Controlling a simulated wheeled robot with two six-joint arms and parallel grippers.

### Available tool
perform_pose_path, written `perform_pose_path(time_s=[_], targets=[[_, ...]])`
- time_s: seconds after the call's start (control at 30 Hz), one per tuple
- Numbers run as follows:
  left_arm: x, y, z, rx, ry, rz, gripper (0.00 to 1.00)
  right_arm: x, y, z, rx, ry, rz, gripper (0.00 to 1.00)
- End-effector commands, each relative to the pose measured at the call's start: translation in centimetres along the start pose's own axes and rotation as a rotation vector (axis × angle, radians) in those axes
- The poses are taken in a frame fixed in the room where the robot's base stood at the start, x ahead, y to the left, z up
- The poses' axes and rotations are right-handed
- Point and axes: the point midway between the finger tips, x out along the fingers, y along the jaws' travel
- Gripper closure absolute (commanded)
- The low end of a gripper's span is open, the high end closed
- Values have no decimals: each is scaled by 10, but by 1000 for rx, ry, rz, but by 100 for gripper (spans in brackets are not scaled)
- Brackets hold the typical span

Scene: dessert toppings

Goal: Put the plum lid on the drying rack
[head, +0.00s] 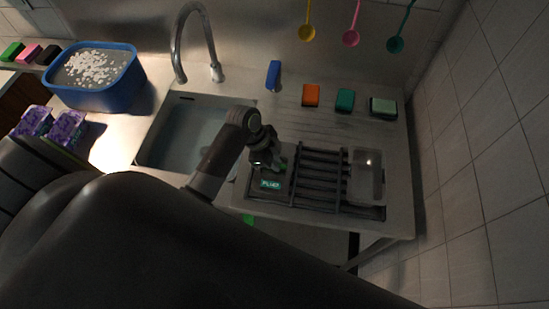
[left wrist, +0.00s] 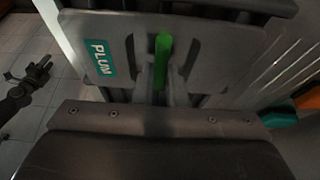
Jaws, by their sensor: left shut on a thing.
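The plum lid (head: 258,191) is a flat grey plate with a teal "PLUM" label and a green handle. My left gripper (head: 277,166) is shut on the green handle. In the left wrist view the lid (left wrist: 122,42) fills the upper middle, and my left gripper (left wrist: 162,62) has its fingers on either side of the handle. The dark slatted drying rack (head: 320,178) is right beside the lid; the lid is at its left end, and I cannot tell if it touches. A dark gripper, seemingly my right (left wrist: 38,72), shows small at the left; its jaws are unclear.
The sink (head: 185,135) with its tall faucet (head: 178,50) is left of the rack. A clear container (head: 366,176) stands at the rack's right. Sponges, including orange (head: 311,95) and teal (head: 345,100), line the back. A blue tub (head: 115,95) is far left; a tiled wall bounds the right.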

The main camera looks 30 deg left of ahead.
Motion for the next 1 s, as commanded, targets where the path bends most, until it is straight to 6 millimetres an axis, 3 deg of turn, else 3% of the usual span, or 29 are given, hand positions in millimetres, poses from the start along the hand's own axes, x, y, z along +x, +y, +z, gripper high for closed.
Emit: perform_pose_path(time_s=[0.43,0.47,0.63,1.0], targets=[[5,0,2,0,0,0,100,3,0,3,0,-4,1,64],[5,0,2,0,0,0,86,3,0,3,0,-5,1,64],[5,0,2,0,0,0,64,3,0,3,0,-5,1,64],[1,-1,3,1,-1,-2,63,4,0,3,0,-5,1,64]])
